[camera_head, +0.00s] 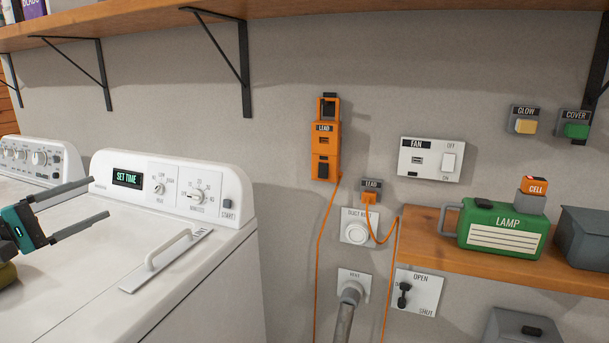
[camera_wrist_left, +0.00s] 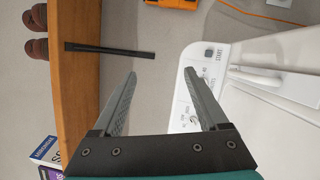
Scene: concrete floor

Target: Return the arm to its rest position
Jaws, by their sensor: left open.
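My left gripper (camera_head: 78,211) comes in from the left edge of the head view, above the white top of the appliance (camera_head: 85,270). Its two grey fingers are apart with nothing between them. In the left wrist view the open left gripper (camera_wrist_left: 166,95) shows the wall and part of the control panel (camera_wrist_left: 190,115) beyond its fingers. The gripper is apart from the panel and the white handle (camera_head: 165,252). My right gripper is in neither view.
A wooden shelf (camera_head: 150,22) on black brackets runs along the wall above. An orange LEAD unit (camera_head: 325,145) and a FAN switch plate (camera_head: 430,159) are on the wall. At right, a wooden shelf (camera_head: 480,257) holds a green LAMP box (camera_head: 503,229), a CELL block (camera_head: 533,187) and a grey box (camera_head: 585,238).

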